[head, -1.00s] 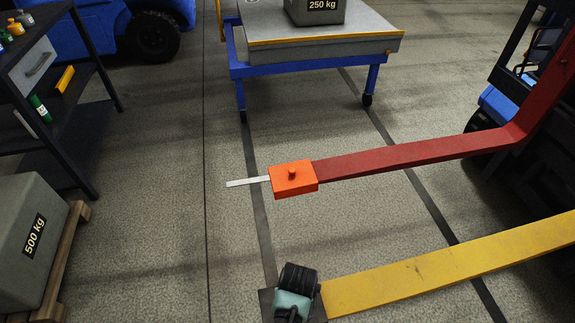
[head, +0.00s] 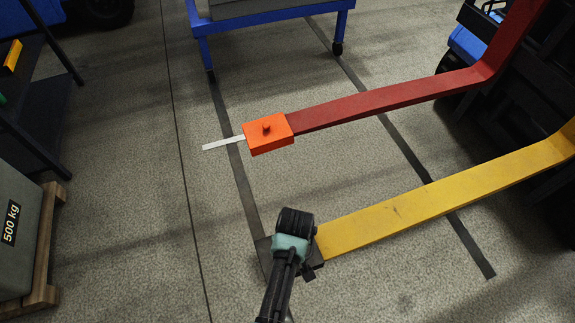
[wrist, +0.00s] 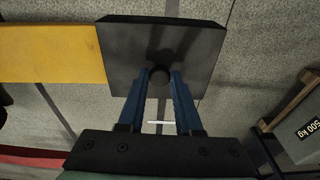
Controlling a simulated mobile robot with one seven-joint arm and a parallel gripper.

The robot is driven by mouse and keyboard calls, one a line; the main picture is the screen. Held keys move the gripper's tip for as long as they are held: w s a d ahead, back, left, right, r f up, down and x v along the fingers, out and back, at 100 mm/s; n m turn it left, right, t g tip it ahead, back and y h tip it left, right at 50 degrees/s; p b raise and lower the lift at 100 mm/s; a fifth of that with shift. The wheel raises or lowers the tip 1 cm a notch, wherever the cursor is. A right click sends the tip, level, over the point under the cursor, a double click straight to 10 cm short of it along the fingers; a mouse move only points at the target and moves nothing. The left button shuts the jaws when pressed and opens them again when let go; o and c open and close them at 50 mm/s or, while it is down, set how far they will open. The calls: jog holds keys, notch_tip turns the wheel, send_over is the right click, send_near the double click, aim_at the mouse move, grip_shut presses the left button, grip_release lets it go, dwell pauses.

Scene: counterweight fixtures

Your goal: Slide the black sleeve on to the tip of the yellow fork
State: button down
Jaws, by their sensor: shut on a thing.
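The black sleeve (wrist: 122,60) is a dark flat block with a round knob (wrist: 160,76) on top. My gripper (wrist: 161,78) is shut on this knob, its blue fingers on either side. In the head view my gripper (head: 294,222) hides much of the sleeve (head: 263,248); a dark corner shows at its left. The yellow fork (head: 410,205) runs in from the right and its visible end meets the sleeve's side. In the wrist view the yellow fork (wrist: 50,54) lines up with the sleeve's left edge. I cannot tell how much of the tip is inside the sleeve.
A 500 kg block (head: 18,235) on a pallet stands left. A blue-framed cart (head: 270,18) stands behind. Floor between is clear.

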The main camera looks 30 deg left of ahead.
jog(key=shift+w+d+b, duration=0.45)
jog(key=shift+w+d, duration=0.8)
jog(key=shift+w, duration=0.2)
jog(key=shift+w+d+b, duration=0.6)
jog(key=shift+w+d, duration=0.45)
jog(key=shift+w, duration=0.25)
jog(key=c, duration=0.5)
grip_release()
jog(key=shift+s, duration=0.1)
notch_tip(320, 180, up, 13)
jog(key=s+d+p, duration=0.1)
jog(key=p, duration=0.3)
